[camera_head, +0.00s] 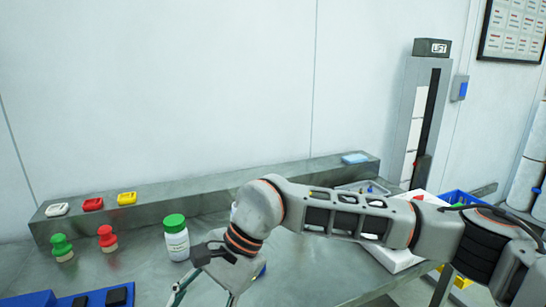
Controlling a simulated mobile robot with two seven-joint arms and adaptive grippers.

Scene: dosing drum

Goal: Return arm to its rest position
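My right arm (350,217) comes in from the right and stretches left across the metal table. Its wrist bends down, and the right gripper (204,296) hangs at the bottom edge of the view. Its fingers are spread apart, with nothing visible between them; the tips are partly cut off. A white bottle with a green lid (176,238) stands upright just left of the wrist. My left gripper is not in view.
A green-topped piece (62,248) and a red-topped piece (108,239) stand at left. A raised ledge (215,192) holds white, red and yellow items. A blue rack (70,301) is front left. A white tray (400,258) and blue crate (458,198) lie right, near my arm.

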